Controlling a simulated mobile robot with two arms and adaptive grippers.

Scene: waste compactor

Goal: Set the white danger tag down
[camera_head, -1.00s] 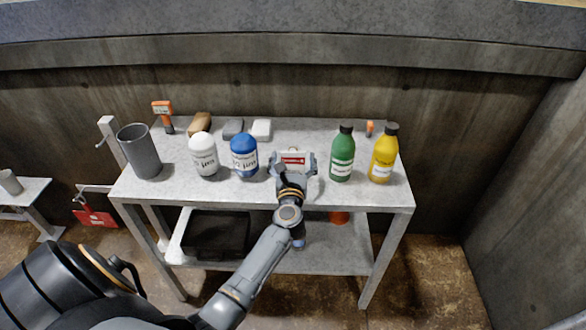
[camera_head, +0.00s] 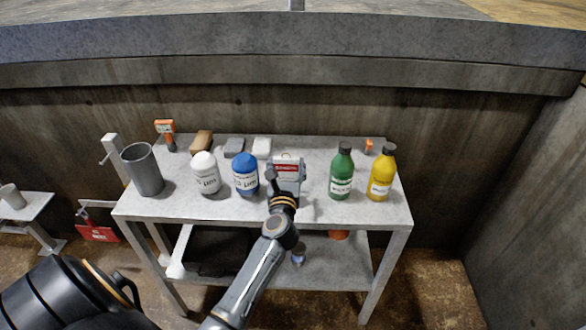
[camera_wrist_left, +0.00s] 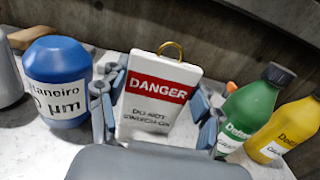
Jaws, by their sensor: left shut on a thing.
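The white danger tag (camera_wrist_left: 155,98) has a red band reading DANGER and a brass ring at its top. In the left wrist view it stands roughly upright between the fingers of my left gripper (camera_wrist_left: 158,112), which is shut on its sides. In the head view the tag (camera_head: 287,167) shows just beyond my left gripper (camera_head: 286,178), over the grey table (camera_head: 300,203) between the blue and green bottles. I cannot tell whether the tag's lower edge touches the tabletop. My right gripper is not in view.
A blue bottle (camera_head: 245,176) and a white bottle (camera_head: 205,174) stand left of the tag. A green bottle (camera_head: 341,172) and a yellow bottle (camera_head: 382,174) stand right. A grey cup (camera_head: 143,170) is at the left end. Sponge-like blocks (camera_head: 262,147) lie behind.

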